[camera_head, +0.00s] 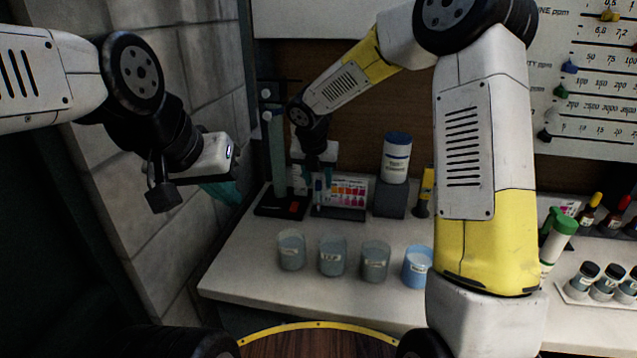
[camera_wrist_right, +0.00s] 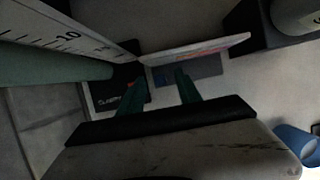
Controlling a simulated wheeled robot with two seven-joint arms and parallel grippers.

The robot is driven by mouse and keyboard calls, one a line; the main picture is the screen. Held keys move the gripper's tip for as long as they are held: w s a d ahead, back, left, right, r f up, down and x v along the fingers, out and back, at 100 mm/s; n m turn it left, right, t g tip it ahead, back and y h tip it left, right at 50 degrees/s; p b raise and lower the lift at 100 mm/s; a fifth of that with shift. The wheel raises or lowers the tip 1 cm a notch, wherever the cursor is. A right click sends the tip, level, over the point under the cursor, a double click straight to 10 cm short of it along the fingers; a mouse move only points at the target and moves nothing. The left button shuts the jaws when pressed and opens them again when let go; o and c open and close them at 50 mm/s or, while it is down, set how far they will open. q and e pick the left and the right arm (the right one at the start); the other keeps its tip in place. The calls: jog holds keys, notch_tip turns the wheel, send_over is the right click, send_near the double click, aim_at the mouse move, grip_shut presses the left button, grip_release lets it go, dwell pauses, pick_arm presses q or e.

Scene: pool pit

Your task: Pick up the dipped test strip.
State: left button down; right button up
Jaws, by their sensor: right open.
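I cannot make out the dipped test strip in either view; it may be hidden or too thin to see. My right gripper (camera_head: 319,190) is at the back left of the counter, in front of the colour chart's left part.
A green cylinder stand (camera_head: 277,150) with a black base is close left of my right gripper. Several labelled cups (camera_head: 333,256) line the counter front. A white tub (camera_head: 397,160) stands on a dark block (camera_head: 389,199). My right arm hides part of the counter's right side.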

jog(key=shift+w+f, duration=0.15)
jog(key=shift+f, duration=0.1)
grip_shut()
jog(key=shift+r, duration=0.15)
